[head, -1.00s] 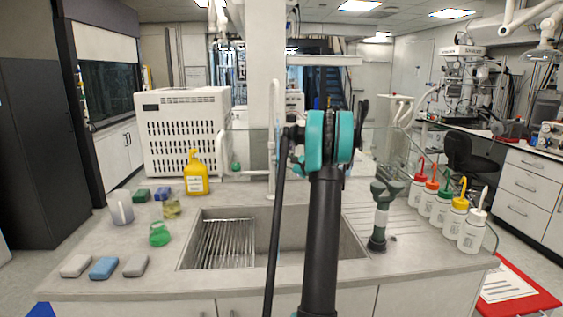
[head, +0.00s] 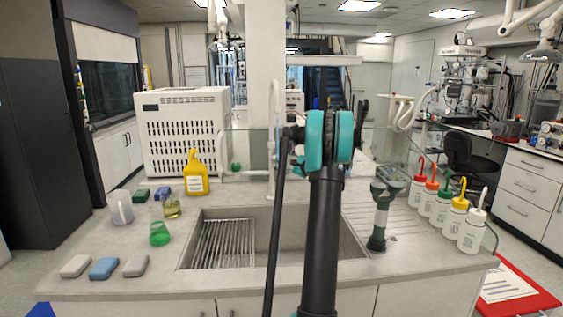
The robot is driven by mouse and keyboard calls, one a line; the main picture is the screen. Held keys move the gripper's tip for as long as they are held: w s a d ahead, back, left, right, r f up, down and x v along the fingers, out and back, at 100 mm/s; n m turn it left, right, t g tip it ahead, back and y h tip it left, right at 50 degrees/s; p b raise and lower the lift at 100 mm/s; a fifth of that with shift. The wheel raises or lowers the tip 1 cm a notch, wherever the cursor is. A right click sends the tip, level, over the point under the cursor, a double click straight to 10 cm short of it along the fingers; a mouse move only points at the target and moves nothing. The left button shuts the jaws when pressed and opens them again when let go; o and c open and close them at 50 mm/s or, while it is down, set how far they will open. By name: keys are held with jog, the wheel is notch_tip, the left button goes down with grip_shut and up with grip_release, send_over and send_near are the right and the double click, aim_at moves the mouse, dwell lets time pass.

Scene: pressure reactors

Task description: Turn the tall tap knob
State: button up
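The tall white tap (head: 273,125) rises behind the sink (head: 310,235) and stands just left of my arm in the picture. My arm comes up from the bottom edge across the sink to its teal joint, which covers part of the area right of the tap. I cannot make out the tap's knob clearly; it is small or partly hidden near the arm. My gripper's fingers cannot be made out; they seem hidden behind the arm, so I cannot see whether they touch anything.
A dark green fixture (head: 380,215) stands right of the sink, near several wash bottles (head: 440,207). A yellow bottle (head: 196,175), a green flask (head: 159,234) and sponges (head: 104,268) are on the left counter. A white perforated box (head: 184,130) stands behind.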

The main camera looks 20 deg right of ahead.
jog(key=v, duration=1.2)
jog(key=shift+s+a, duration=0.1)
dwell(0.4)
